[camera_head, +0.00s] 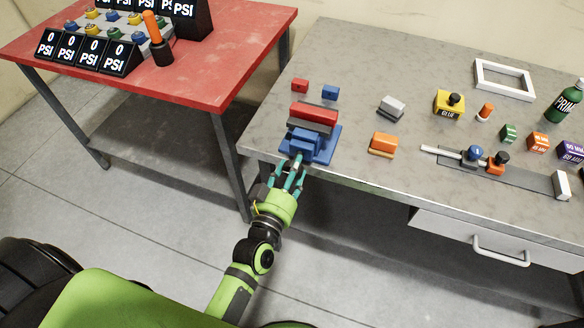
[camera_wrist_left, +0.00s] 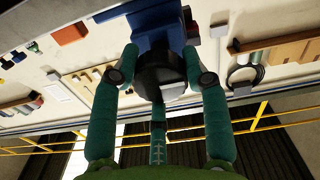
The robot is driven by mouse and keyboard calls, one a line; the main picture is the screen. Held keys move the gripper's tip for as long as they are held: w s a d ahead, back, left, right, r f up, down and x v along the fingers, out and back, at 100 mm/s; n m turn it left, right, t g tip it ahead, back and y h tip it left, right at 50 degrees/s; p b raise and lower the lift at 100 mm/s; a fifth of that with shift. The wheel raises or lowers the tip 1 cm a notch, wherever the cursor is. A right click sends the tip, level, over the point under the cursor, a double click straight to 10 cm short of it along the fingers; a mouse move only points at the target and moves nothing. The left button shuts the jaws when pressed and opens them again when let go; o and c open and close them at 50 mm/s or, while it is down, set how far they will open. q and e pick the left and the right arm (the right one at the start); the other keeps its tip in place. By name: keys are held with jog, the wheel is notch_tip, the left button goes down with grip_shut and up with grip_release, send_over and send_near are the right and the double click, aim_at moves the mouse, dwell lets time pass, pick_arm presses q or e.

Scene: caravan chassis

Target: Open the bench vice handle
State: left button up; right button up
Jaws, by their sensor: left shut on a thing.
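The bench vice (camera_head: 322,148) is blue with red and grey jaw parts. It sits at the near left corner of the grey workbench. My left gripper (camera_head: 289,175) reaches up to its front from below, just off the bench edge. In the left wrist view the vice's blue body (camera_wrist_left: 155,18) is at the top. The teal fingers of my left gripper (camera_wrist_left: 160,80) are closed around the dark round handle part (camera_wrist_left: 158,72) at its front. The fingers hide much of the handle in the head view. My right gripper is not in view.
The grey workbench (camera_head: 350,60) holds small red and blue blocks (camera_head: 300,85) behind the vice and an orange block (camera_head: 383,143) to its right. A drawer handle (camera_head: 500,250) sticks out below. A red table (camera_head: 200,80) with PSI gauges stands left, across a floor gap.

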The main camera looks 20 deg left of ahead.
pick_arm(q)
jog(key=o, duration=1.2)
jog(key=shift+w, duration=0.1)
jog(key=shift+c, duration=0.2)
jog(key=s, duration=1.2)
jog(key=shift+a, duration=0.2)
